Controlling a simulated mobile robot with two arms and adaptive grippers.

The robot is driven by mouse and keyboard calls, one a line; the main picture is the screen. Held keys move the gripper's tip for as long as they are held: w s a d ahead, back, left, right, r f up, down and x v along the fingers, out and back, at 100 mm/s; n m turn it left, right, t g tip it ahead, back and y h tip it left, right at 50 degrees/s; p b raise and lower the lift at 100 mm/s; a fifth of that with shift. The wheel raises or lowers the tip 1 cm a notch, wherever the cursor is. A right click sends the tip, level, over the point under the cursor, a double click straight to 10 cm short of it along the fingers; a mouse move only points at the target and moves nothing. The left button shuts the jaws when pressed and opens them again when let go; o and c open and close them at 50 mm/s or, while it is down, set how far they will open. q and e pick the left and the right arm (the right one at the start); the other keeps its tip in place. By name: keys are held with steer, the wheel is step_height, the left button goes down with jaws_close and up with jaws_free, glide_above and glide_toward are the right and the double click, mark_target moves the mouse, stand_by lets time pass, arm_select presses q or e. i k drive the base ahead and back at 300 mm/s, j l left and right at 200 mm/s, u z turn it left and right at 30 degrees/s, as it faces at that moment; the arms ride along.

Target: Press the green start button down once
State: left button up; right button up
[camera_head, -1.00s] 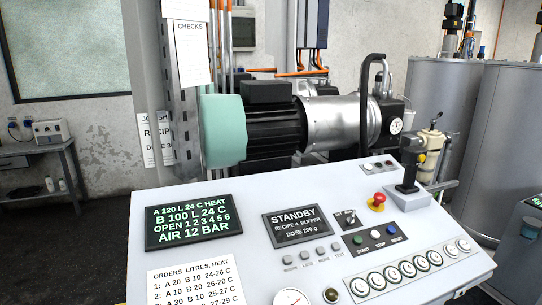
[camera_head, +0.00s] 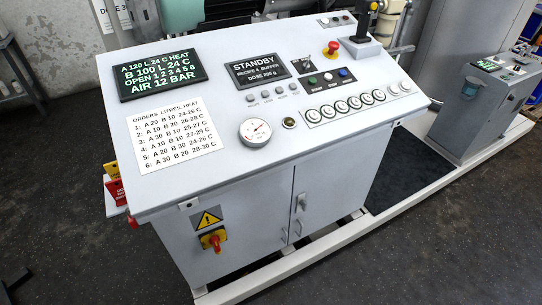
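The green start button (camera_head: 312,80) sits on a small black plate on the sloped top of the white control console (camera_head: 225,100). A white button (camera_head: 328,77) and a blue button (camera_head: 344,72) are to its right on the same plate. The label under the green button reads START. The display (camera_head: 257,69) to its left reads STANDBY, recipe 4 buffer, dose 200 g. Neither of my grippers shows in the view.
A red emergency knob (camera_head: 332,48) and a joystick (camera_head: 361,22) stand behind the buttons. A grey cabinet (camera_head: 478,110) stands right. Dark floor (camera_head: 90,240) is free at the left front.

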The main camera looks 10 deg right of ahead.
mark_target(313, 80)
steer(key=z, duration=0.45)
steer(key=k+z, duration=0.15)
steer(key=z, duration=0.3)
steer(key=l+z, duration=0.1)
steer(key=z, duration=0.3)
steer(key=j+z, duration=0.1)
steer(key=j, duration=0.35)
steer(key=k+j+z, duration=0.1)
steer(key=j, duration=0.35)
steer(key=k+j, duration=0.1)
steer(key=j, duration=0.35)
steer(key=k+j+z, duration=0.15)
steer(key=j, duration=0.3)
steer(key=j+z, duration=0.1)
steer(key=j, duration=0.35)
steer(key=k+j+z, duration=0.1)
steer(key=j, duration=0.35)
steer(key=k+j, duration=0.1)
steer(key=j, duration=0.2)
steer(key=k+j, duration=0.1)
steer(key=j, duration=0.25)
steer(key=k+j, duration=0.15)
steer(key=j, duration=0.15)
steer(key=k+j, duration=0.1)
steer(key=j, duration=0.2)
